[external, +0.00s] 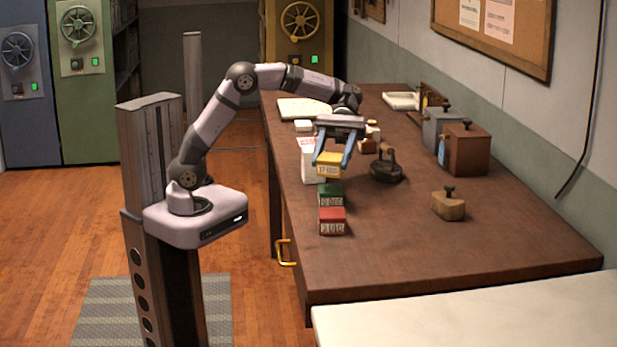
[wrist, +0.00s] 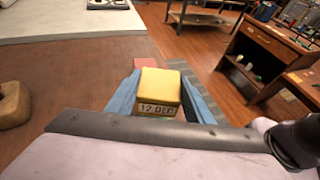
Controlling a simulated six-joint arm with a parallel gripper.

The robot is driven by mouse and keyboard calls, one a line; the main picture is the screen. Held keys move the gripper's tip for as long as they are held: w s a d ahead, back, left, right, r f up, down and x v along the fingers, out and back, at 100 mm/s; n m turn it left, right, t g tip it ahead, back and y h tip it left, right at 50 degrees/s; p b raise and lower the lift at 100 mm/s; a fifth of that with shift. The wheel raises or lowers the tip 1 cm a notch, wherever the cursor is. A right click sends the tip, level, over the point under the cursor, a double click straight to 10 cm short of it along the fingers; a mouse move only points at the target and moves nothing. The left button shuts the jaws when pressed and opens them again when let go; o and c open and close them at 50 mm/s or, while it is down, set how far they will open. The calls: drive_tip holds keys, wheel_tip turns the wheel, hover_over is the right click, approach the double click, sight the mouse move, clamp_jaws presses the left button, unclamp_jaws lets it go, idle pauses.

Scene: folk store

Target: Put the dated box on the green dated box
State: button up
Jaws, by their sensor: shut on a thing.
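My gripper (external: 333,161) is shut on a yellow dated box (external: 328,167), holding it level between its blue fingers. In the wrist view the yellow box (wrist: 160,87) sits between the fingers, with its date label towards the camera. The green dated box (external: 330,195) is just below and in front of the yellow box in the external view. Whether the two touch is unclear. In the wrist view the green box is mostly hidden by the yellow one. A red dated box (external: 332,222) stands on the table in front of the green one; its top (wrist: 147,63) shows in the wrist view.
A white carton (external: 309,165) stands left of the gripper. A dark iron-like object (external: 386,168) is close on the right. A wooden stamp block (external: 449,205) and two boxes with knobs (external: 464,149) stand further right. The table's front right (external: 400,255) is clear.

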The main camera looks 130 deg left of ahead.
sight(331, 171)
drive_tip(key=shift+f+b, duration=0.35)
drive_tip(key=shift+f, duration=1.5)
drive_tip(key=shift+f, duration=0.1)
drive_tip(key=o, duration=1.1)
drive_tip(key=shift+a, duration=0.1)
drive_tip(key=p+v, duration=0.7)
drive_tip(key=v, duration=0.5)
